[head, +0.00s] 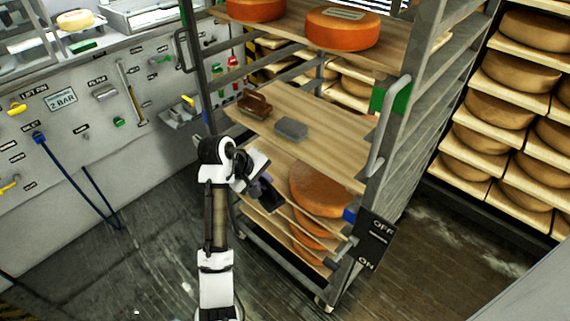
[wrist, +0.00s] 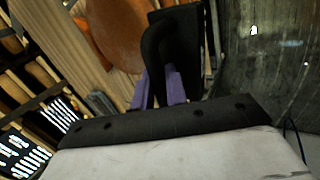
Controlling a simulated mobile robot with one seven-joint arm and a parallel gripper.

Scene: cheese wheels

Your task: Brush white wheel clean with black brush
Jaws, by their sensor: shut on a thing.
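My gripper (head: 262,186) is at the left edge of the rack, just below the middle board. In the wrist view its purple fingers (wrist: 163,84) are shut on a black brush (wrist: 180,40), seen as a dark handle and block. In the head view the brush (head: 266,198) is a dark shape partly hidden by my gripper. An orange wheel (head: 318,190) lies on the lower board to its right. It also shows in the wrist view (wrist: 115,32), partly behind the brush; contact cannot be told. I make out no clearly white wheel.
A brown brush (head: 255,104) and a grey block (head: 291,129) lie on the middle board (head: 335,147). Orange wheels (head: 342,28) stand on the upper board. Metal rack posts (head: 388,120) frame the boards. A control panel (head: 70,125) is at left. Wet floor (head: 130,245) is open.

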